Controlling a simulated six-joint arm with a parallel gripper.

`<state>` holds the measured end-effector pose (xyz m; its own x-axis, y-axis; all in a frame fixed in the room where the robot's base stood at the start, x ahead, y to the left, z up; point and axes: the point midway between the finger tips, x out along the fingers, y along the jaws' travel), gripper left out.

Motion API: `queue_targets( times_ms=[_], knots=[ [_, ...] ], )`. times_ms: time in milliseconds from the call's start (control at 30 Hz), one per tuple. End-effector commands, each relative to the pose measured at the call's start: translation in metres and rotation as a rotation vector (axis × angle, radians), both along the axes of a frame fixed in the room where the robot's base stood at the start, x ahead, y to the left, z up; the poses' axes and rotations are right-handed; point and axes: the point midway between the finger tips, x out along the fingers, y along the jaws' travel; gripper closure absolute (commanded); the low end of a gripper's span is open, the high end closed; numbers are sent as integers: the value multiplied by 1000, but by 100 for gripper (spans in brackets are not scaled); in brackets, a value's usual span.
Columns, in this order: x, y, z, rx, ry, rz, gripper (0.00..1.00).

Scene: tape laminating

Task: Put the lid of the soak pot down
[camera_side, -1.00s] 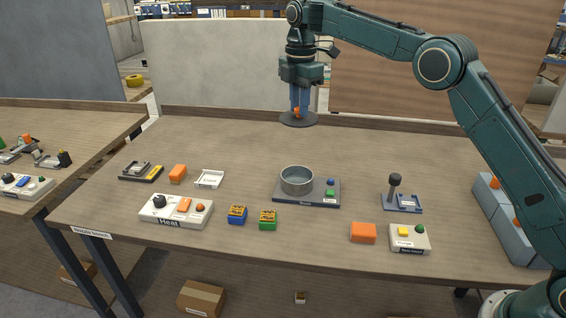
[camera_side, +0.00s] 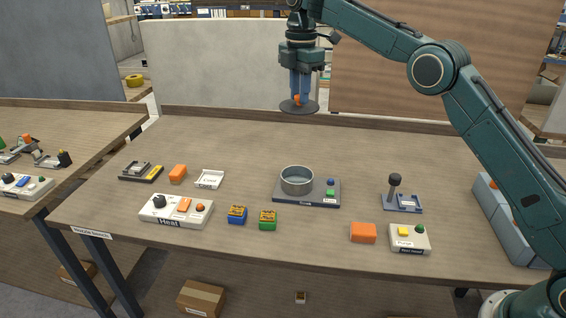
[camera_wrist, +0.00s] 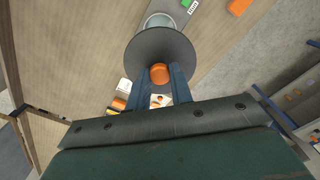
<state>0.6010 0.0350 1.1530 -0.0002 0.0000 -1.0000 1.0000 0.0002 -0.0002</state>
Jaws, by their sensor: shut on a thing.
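The lid is a dark round disc (camera_side: 304,109) with an orange knob, seen in the side view above the back of the bench. My gripper (camera_side: 298,98) is shut on its knob and points down, with the lid hanging clear of the bench. In the wrist view the lid (camera_wrist: 150,44) shows with its orange knob (camera_wrist: 160,74) between my fingers. The soak pot (camera_side: 297,181) is a grey open round pot on a dark base plate, nearer the front of the bench; its top is uncovered. The wrist view shows part of the pot (camera_wrist: 160,20) beyond the lid.
The bench behind the pot is clear.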

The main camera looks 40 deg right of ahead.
Motion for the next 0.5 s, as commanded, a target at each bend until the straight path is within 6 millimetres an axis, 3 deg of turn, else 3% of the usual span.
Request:
queue_targets(
  times_ms=[500],
  knots=[
    [-7,8,-1,0,0,1,100]
  ],
)
